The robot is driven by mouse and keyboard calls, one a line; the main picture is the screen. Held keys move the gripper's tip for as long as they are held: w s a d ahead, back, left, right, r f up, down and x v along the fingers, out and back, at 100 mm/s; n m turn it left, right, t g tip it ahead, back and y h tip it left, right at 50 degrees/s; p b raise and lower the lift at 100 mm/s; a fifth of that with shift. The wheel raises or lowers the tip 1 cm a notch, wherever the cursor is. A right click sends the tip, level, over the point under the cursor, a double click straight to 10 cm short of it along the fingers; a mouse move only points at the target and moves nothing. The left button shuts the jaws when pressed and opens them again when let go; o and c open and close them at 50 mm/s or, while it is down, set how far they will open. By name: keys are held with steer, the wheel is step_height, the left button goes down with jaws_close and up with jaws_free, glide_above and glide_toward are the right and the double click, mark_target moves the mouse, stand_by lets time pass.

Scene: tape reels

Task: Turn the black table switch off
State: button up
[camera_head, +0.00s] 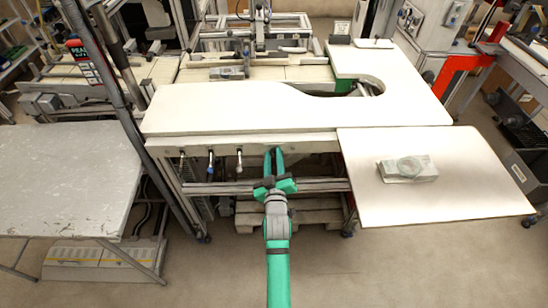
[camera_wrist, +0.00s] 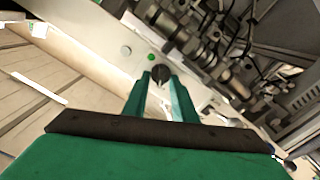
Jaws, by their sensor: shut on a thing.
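The black table switch (camera_wrist: 160,73) is a small round knob on the pale front panel (camera_wrist: 115,45) of the table. In the wrist view it sits between my green fingertips, beside a small green light (camera_wrist: 151,57). My gripper (camera_head: 274,153) is at the front edge of the white table (camera_head: 230,108), with its fingers shut on the switch. The fingers partly cover the knob, so its exact turn angle cannot be told. In the head view the switch is hidden behind my fingers.
A worn grey table (camera_head: 65,180) stands at left. The floor in front is clear.

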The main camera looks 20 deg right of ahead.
steer(key=shift+a+f+n, duration=0.1)
steer(key=shift+n, duration=0.5)
steer(key=o, duration=1)
steer(key=shift+s, duration=0.1)
steer(key=v, duration=1)
steer(key=shift+s, duration=0.3)
steer(key=shift+s+a, duration=0.1)
